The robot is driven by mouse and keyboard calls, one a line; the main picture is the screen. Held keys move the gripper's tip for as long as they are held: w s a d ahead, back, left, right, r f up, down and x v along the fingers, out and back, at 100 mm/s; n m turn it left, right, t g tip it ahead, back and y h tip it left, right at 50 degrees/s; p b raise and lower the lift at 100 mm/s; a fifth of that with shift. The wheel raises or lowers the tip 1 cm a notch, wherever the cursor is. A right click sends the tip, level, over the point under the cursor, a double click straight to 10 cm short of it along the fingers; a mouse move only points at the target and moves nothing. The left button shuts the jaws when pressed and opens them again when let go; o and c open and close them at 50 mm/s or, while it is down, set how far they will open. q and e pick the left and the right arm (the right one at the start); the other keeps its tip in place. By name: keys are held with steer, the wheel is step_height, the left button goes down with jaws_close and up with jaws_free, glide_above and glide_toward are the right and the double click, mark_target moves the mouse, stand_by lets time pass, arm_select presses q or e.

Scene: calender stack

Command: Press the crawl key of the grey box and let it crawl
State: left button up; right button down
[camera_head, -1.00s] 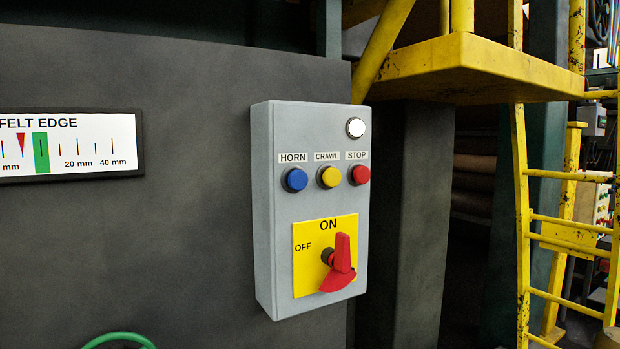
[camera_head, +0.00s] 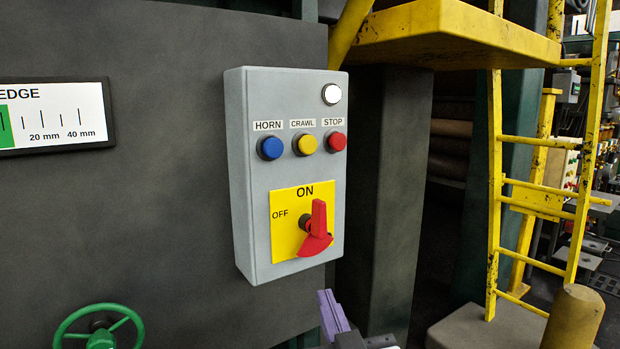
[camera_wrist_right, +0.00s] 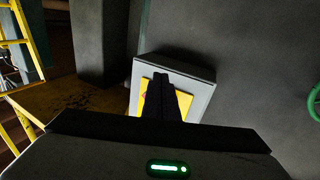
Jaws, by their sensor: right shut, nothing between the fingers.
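The grey box (camera_head: 285,175) is fixed to the dark wall in the head view. Its yellow crawl key (camera_head: 305,143) sits between the blue horn key (camera_head: 270,147) and the red stop key (camera_head: 336,141). A white lamp (camera_head: 331,94) is above them. The red rotary switch (camera_head: 318,230) on the yellow plate points up to ON. My right gripper (camera_head: 333,312) is shut and empty, below the box and apart from it. In the right wrist view its dark fingers (camera_wrist_right: 163,95) overlap the box (camera_wrist_right: 205,92), and the keys cannot be made out. My left gripper is not in view.
A felt edge gauge (camera_head: 50,117) is on the wall at the left, with a green handwheel (camera_head: 98,330) below it. A yellow platform (camera_head: 450,35) and ladder (camera_head: 495,200) stand at the right. The space before the box's face looks clear.

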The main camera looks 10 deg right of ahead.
mark_target(307, 144)
steer(key=s+d+r+m+t+h, duration=0.1)
steer(key=s+r+m+t+h, duration=0.1)
steer(key=r, duration=0.9)
steer(key=s+d+r+m+t+h, duration=0.1)
steer(key=s+r+m+t+h, duration=0.1)
steer(key=r, duration=1)
steer(key=shift+s+d+r+m+h+p, duration=0.35)
steer(key=shift+s+m+h, duration=0.2)
steer(key=shift+m+h, duration=0.55)
steer(key=shift+f, duration=0.1)
steer(key=w+a+b, duration=0.1)
steer(key=w+a, duration=0.2)
steer(key=w, duration=0.5)
steer(key=shift+w, duration=0.15)
steer(key=shift+w+b, duration=0.1)
steer(key=shift+b, duration=0.3)
